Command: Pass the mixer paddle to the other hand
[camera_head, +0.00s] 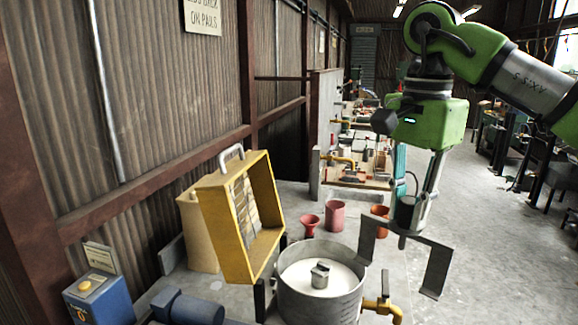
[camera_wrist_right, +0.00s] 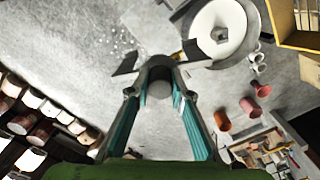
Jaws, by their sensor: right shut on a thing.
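The mixer paddle (camera_head: 436,268) is a dark grey metal bracket with bent-down arms and a short round hub. It hangs in the air beside and partly in front of the mixing pot, at its right. My right gripper (camera_head: 412,206) comes down from above and is shut on the paddle's hub. In the right wrist view the round hub (camera_wrist_right: 158,89) sits between the teal-sided fingers, and the paddle's arms (camera_wrist_right: 126,62) spread out to both sides beyond the fingertips. My left gripper is in neither view.
A grey pot (camera_head: 318,308) of white material, with a metal block in its middle and a yellow tap, stands at bottom centre. A yellow open housing (camera_head: 220,235) tilts up behind it. Red containers (camera_head: 335,214) stand behind. A blue box (camera_head: 100,300) is at lower left.

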